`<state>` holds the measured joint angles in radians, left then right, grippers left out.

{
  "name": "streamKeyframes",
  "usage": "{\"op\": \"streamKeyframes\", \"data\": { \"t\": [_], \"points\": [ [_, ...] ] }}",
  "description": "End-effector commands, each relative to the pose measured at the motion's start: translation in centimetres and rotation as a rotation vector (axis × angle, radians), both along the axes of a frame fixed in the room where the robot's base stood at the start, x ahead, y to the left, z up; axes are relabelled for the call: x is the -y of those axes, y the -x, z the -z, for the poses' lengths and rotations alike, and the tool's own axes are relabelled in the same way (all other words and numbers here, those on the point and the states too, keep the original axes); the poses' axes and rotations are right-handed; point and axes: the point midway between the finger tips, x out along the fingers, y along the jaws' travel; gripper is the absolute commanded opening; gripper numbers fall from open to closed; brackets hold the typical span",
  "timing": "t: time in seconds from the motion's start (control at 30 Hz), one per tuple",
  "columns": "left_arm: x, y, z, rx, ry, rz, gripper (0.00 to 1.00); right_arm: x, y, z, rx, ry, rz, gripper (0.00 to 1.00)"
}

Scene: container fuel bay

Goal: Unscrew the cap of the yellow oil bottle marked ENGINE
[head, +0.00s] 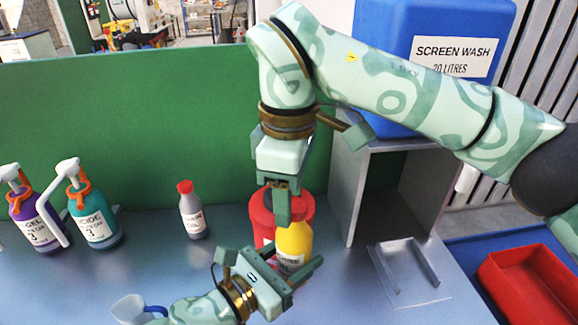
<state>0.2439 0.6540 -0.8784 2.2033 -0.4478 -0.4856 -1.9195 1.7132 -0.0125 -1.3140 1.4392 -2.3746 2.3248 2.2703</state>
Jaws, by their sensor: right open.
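The yellow bottle (295,240) stands upright on the grey bench, its label partly hidden by my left gripper, so I cannot read ENGINE on it. Its cap is hidden behind the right gripper. My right gripper (284,208) points down from above at the bottle's top, with a finger in front of it; it is open. Whether its fingers touch the cap cannot be told. My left gripper (273,257) is low in front of the bottle, its fingers spread wider than the bottle, with a visible gap on the left.
A grey bottle with a red cap (192,212) and two spray bottles, teal (96,222) and purple (30,225), stand left. A jug (130,310) is at front left. A grey open box (350,190) bounds the right.

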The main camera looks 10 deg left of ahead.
Motion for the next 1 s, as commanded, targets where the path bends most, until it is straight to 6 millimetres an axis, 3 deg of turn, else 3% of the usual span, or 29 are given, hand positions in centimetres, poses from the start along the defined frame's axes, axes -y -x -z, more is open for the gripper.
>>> {"op": "streamKeyframes", "data": {
  "t": [0.13, 0.43, 0.47, 0.6, 0.77, 0.87, 1.0],
  "points": [
    [0.0, 0.0, -0.1, 0.001, 0.001, 0.0, 0.0, 0.0, 0.0, 1.5, -0.001, -0.001, -0.001, 0.51],
    [0.0, 0.0, -0.1, 0.001, 0.001, 0.0, 0.0, 0.0, 0.0, 1.8, 0.001, -0.001, -0.001, 0.51],
    [0.0, 0.0, -0.1, 0.001, 0.001, 0.0, 0.0, 0.0, 0.0, 1.8, 0.001, -0.001, -0.001, 0.48],
    [0.0, 0.0, 0.0, 0.001, 0.001, 0.0, 0.0, 0.0, 0.0, 1.8, 0.0, -0.001, -0.002, 0.09],
    [0.0, -0.1, 0.0, -0.001, 0.001, -0.001, 0.0, 0.0, 0.1, 1.8, -0.002, 0.0, -0.019, 0.06],
    [-0.1, -0.1, 0.0, -0.001, 0.001, -0.002, 0.0, 0.1, 0.2, 1.8, -0.001, 0.002, -0.161, 0.06],
    [-0.1, -0.1, 0.0, -0.001, 0.001, -0.003, 0.0, 0.3, 0.5, 1.7, 0.0, 0.005, -0.615, 0.06]
  ]
}}
